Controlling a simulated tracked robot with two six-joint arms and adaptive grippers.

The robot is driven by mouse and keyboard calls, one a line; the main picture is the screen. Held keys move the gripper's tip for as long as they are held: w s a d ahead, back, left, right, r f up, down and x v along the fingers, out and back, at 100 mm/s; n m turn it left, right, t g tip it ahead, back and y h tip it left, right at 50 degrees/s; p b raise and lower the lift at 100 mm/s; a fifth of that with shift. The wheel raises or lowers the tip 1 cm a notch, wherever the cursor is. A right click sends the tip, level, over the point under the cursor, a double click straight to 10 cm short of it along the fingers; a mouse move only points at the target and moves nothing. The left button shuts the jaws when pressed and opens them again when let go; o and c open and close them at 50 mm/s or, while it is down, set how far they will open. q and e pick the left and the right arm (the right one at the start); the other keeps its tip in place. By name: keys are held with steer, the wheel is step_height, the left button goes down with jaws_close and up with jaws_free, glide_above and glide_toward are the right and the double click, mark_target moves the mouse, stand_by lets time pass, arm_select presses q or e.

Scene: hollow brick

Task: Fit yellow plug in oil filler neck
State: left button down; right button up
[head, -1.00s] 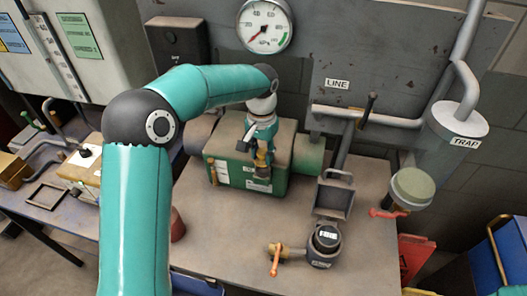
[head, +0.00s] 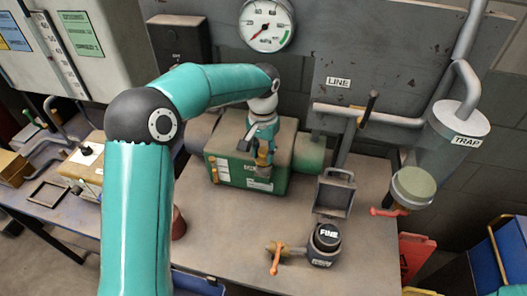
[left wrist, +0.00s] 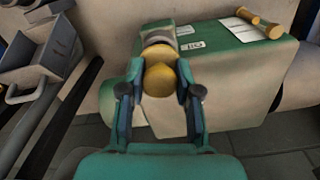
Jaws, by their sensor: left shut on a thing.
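My left gripper (head: 262,146) is at the front of the green box (head: 240,175), its fingers pointing down. It is shut on the yellow plug (head: 263,159). In the left wrist view both fingers (left wrist: 159,92) flank the rounded yellow plug (left wrist: 160,80). Just beyond the plug is a short neck (left wrist: 157,38) with a grey and yellowish collar against the green box (left wrist: 235,75). The plug overlaps this neck in the picture; I cannot tell whether it touches or sits in it. My right gripper is not in view.
Right of the box are a grey scoop-like bin (head: 334,194), a black-topped cup marked FINE (head: 326,240) and an orange-handled valve (head: 277,255). A pressure gauge (head: 266,24) and pipes are behind. The bench's front middle (head: 225,225) is clear.

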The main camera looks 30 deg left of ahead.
arm_select(q)
steer(key=shift+f+b, duration=0.8)
steer(key=shift+f, duration=0.3)
stand_by(0.5)
steer(key=c, duration=0.7)
jaws_free()
